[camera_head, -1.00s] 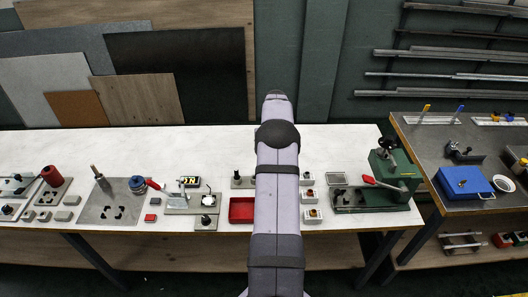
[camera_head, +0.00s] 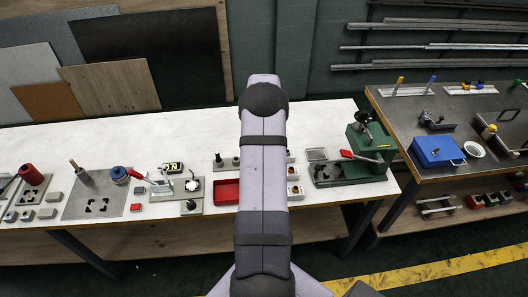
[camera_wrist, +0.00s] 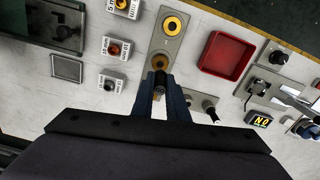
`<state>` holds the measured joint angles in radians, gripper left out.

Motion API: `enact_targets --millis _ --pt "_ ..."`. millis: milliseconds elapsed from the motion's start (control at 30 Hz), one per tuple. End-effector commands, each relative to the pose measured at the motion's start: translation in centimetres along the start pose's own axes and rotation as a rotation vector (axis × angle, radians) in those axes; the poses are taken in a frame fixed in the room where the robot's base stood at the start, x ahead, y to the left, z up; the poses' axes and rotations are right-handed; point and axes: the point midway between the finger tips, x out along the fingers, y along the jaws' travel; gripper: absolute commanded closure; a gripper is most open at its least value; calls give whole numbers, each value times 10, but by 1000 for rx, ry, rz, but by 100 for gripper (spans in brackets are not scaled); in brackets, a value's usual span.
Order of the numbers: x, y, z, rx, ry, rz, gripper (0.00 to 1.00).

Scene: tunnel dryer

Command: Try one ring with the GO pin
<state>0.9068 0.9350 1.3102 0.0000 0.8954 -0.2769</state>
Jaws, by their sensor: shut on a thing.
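In the wrist view my gripper (camera_wrist: 160,78) is shut on a dark upright pin (camera_wrist: 159,88); I cannot read any mark on it. Its tips are over the near end of a narrow grey plate (camera_wrist: 160,45), where a brownish round part shows just beyond the fingers. A yellow ring (camera_wrist: 172,25) with a dark centre lies at the plate's far end, apart from the gripper. Two dark-topped pins (camera_wrist: 209,108) stand to the right of the fingers and also show in the head view (camera_head: 218,160). The head view hides my gripper behind my arm.
Further right are a lit sign (camera_wrist: 258,119) and a clamp fixture (camera_wrist: 280,58). A green press (camera_head: 366,148) stands on the bench's right.

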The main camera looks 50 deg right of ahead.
Motion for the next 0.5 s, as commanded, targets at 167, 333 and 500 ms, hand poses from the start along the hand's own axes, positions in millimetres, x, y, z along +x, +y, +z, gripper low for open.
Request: enact_targets --millis 167,333,500 --pt "5 0 0 0 0 0 100" --pt "14 0 0 0 0 0 100" --pt "26 0 0 0 1 0 100"
